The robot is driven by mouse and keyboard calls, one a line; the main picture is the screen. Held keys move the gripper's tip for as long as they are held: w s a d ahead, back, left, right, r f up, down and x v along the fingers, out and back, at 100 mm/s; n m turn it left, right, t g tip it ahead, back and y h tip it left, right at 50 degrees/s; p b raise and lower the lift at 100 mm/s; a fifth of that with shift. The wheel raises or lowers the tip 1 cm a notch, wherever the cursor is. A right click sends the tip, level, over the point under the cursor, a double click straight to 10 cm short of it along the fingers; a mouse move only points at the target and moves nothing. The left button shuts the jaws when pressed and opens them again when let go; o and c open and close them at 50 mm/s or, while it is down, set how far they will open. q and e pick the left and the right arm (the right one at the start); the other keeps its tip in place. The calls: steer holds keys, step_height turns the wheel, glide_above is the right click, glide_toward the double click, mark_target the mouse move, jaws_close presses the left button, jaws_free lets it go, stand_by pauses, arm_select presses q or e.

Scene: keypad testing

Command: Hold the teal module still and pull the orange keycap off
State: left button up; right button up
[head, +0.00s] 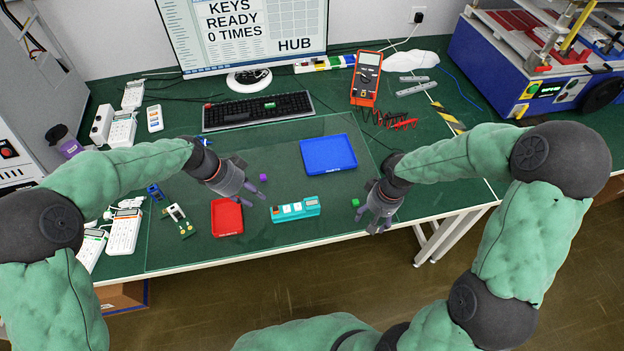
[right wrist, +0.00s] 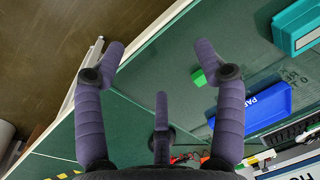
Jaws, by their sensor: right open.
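The teal module (head: 311,208) lies on the mat near the table's front edge, with pale keys on top. A small reddish-orange patch at its left end (head: 277,211) may be the orange keycap; it is too small to be sure. My left gripper (head: 256,197) is open and empty, above and left of the module, apart from it. My right gripper (head: 377,228) is open and empty, to the module's right near the front edge. In the right wrist view its spread fingers (right wrist: 160,52) hold nothing, and part of the module (right wrist: 297,25) shows at top right.
A red tray (head: 227,217) lies left of the module and a blue tray (head: 328,155) behind it. A green cube (head: 355,202) lies beside my right gripper; a purple cube (head: 262,177) lies by my left fingers. A keyboard (head: 258,111) and multimeter (head: 366,78) are farther back.

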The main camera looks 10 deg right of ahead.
steer(key=w+a+r+m, duration=0.3)
steer(key=w+a+m, duration=0.3)
steer(key=m, duration=0.1)
steer(key=m+h, duration=0.1)
steer(key=m, duration=0.9)
glide_toward(312, 203)
steer(key=shift+g, duration=0.4)
steer(key=f, duration=0.9)
steer(key=shift+w+a, duration=0.15)
steer(key=shift+w, duration=0.25)
steer(key=c, duration=1.1)
steer(key=o, duration=1.3)
steer(key=shift+r, duration=0.1)
step_height(312, 203, up, 12)
